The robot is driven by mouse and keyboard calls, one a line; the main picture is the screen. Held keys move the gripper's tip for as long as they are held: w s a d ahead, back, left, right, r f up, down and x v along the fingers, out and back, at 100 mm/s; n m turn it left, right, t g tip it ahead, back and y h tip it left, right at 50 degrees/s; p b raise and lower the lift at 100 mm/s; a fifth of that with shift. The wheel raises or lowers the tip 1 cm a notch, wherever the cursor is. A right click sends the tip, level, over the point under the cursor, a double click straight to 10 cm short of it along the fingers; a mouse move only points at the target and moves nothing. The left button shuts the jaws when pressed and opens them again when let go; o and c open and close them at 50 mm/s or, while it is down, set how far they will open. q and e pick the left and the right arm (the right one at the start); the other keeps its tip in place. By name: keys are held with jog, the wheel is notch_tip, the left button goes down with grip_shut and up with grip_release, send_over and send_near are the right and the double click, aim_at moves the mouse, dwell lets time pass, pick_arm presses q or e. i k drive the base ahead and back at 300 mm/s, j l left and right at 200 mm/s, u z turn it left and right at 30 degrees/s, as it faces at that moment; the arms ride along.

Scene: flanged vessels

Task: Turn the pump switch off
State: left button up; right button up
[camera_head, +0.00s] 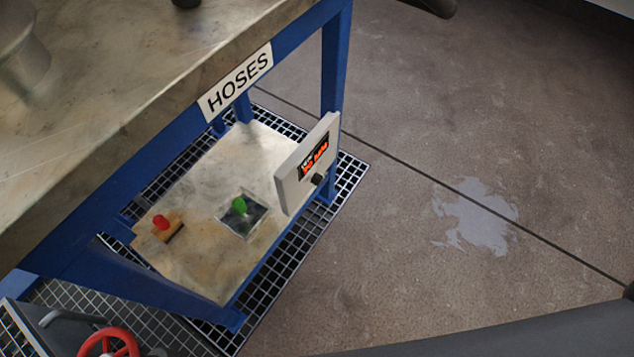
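The pump switch is not labelled in a way I can read. A pale upright panel (291,190) stands at the right edge of the lower shelf, with a lit red display (314,160) and a small black knob (318,179). A green knob-like piece (239,205) sits on a dark square plate in the shelf. A red knob-like piece (161,222) sits on a small wooden block at the shelf's left. I cannot tell which of these controls is the pump switch or its position. Neither of my grippers is in view.
The blue-framed bench (335,55) with a "HOSES" sign (236,82) overhangs the shelf (200,265). Metal grating (352,172) lies underneath. A red handwheel (108,343) is at bottom left. The floor at right is clear except for a pale puddle (475,215).

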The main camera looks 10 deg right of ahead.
aim_at(318, 178)
jog(key=l+u, duration=0.25)
jog(key=u, duration=0.25)
jog(key=l+u, duration=0.25)
jog(key=u, duration=0.2)
jog(key=l+u, duration=0.25)
jog(key=l, duration=0.2)
jog(key=k+l+u, duration=0.2)
jog(key=l, duration=0.2)
jog(key=k+l+u, duration=0.1)
jog(key=l, duration=0.35)
jog(key=k+l+u, duration=0.15)
jog(key=l, duration=0.3)
jog(key=k+l, duration=0.15)
jog(key=l, duration=0.25)
jog(key=k+l, duration=0.15)
jog(key=l, duration=0.25)
jog(key=k+l, duration=0.15)
jog(key=l, duration=0.25)
jog(key=k+l, duration=0.15)
jog(key=l, duration=0.25)
jog(key=i, duration=0.5)
jog(key=l+u, duration=0.05)
